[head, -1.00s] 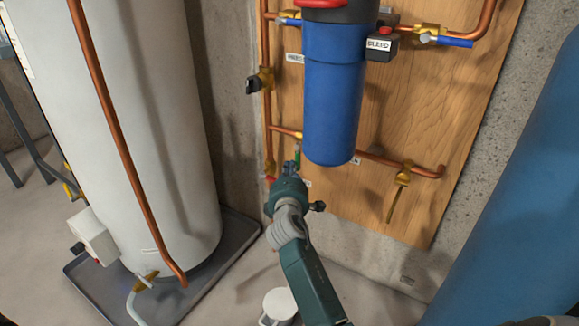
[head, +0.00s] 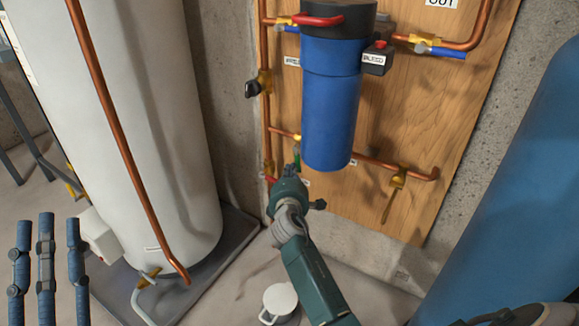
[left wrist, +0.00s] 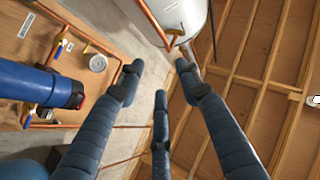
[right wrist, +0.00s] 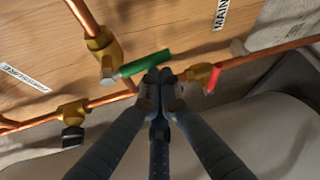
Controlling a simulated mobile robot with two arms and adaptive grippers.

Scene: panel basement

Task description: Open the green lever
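The green lever (right wrist: 145,63) sits on a brass valve (right wrist: 103,47) on a copper pipe in the right wrist view. In the head view the green lever (head: 296,158) is a small strip beside the blue filter housing, just above my right gripper. My right gripper (right wrist: 163,78) has its fingertips together close to the lever's free end; I cannot tell whether they touch it. Nothing shows between the fingers. My left gripper (head: 47,222) is at the lower left of the head view, in front of the white tank. In the left wrist view (left wrist: 160,75) its fingers are spread and empty.
A red-handled valve (right wrist: 214,78) is close to the right of my right gripper. The white tank (head: 150,130) stands left. A white pot (head: 280,300) is on the floor.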

